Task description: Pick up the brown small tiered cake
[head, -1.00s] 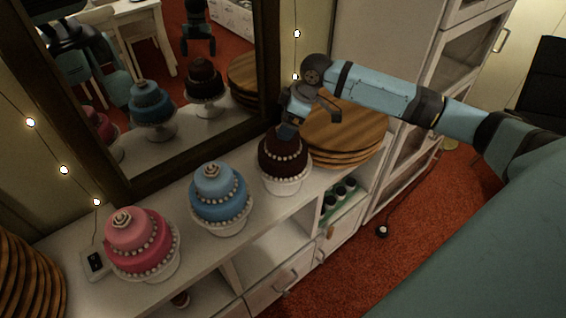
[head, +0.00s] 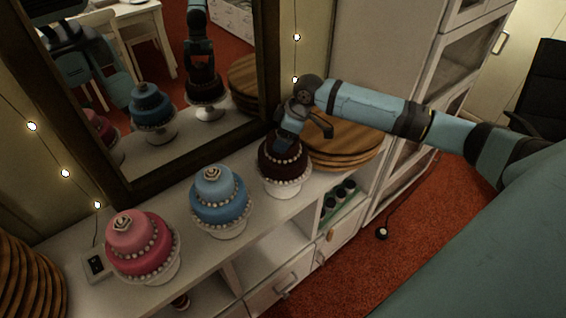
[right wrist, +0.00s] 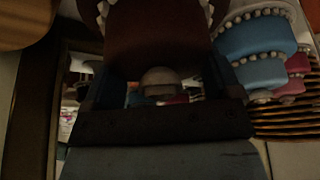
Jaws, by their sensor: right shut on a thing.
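The brown tiered cake (head: 283,169) sits on a white stand (head: 286,187) at the right end of the white shelf top, in front of the mirror. My right gripper (head: 287,146) reaches down from above onto its upper tier and is shut on it. The gripper hides much of the top of the cake. In the right wrist view the brown cake (right wrist: 158,30) fills the top middle, just beyond my right gripper (right wrist: 160,85). My left gripper does not show.
A blue tiered cake (head: 219,203) and a pink tiered cake (head: 138,248) stand on the shelf to the left. Stacked wooden boards (head: 345,146) lie close behind and right of the brown cake. A mirror (head: 160,110) leans at the back. A white cabinet (head: 385,70) stands at right.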

